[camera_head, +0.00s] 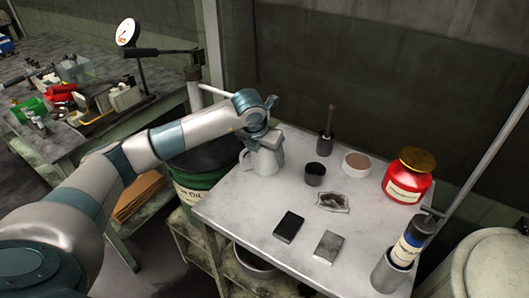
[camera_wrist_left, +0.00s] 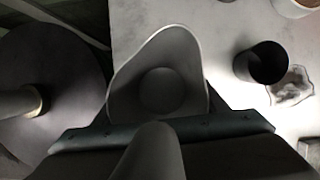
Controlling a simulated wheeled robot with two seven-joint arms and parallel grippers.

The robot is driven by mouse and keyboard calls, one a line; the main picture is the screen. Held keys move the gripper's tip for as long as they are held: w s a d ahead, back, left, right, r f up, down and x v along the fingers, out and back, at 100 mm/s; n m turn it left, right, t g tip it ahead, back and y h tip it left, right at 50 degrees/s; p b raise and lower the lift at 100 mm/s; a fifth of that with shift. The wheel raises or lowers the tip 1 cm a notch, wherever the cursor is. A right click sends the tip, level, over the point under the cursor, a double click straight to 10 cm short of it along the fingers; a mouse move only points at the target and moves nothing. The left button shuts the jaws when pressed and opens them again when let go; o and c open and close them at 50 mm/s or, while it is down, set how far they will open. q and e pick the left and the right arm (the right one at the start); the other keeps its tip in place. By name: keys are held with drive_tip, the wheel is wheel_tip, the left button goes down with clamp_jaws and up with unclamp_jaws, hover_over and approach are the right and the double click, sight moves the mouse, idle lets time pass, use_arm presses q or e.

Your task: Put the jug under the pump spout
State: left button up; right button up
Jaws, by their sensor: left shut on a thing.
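The pale grey jug (camera_head: 262,161) is upright at the back left corner of the metal table, left of the dark cup. I cannot tell whether its base touches the tabletop. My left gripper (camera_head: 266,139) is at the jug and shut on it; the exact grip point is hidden. In the left wrist view the jug's open mouth (camera_wrist_left: 160,72) shows from above, with a pointed lip and a round bottom. The pump (camera_head: 194,88) stands on the green oil drum (camera_head: 197,196), its pale spout (camera_head: 212,90) reaching right, behind my arm. The jug is right of the drum. My right gripper is not in view.
The metal table (camera_head: 240,212) holds a dark cup (camera_head: 315,174), a brush-like tool (camera_head: 328,135), a round tin (camera_head: 356,163), a red container (camera_head: 407,180), two flat blocks and a rag (camera_head: 333,203). A cluttered bench (camera_head: 50,147) stands at left.

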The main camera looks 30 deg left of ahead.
use_arm(q)
drive_tip(key=shift+d+r, duration=0.1)
drive_tip(key=shift+d, duration=0.2)
drive_tip(key=o, duration=0.9)
drive_tip(key=shift+o, duration=1.4)
drive_tip(key=shift+a, duration=0.1)
drive_tip(key=shift+r, duration=0.2)
drive_tip(key=b+v, duration=0.1)
drive_tip(key=v, duration=0.2)
drive_tip(key=shift+s+r, duration=0.1)
drive_tip(key=shift+r, duration=0.2)
drive_tip(key=b+v, duration=0.1)
drive_tip(key=v, duration=0.7)
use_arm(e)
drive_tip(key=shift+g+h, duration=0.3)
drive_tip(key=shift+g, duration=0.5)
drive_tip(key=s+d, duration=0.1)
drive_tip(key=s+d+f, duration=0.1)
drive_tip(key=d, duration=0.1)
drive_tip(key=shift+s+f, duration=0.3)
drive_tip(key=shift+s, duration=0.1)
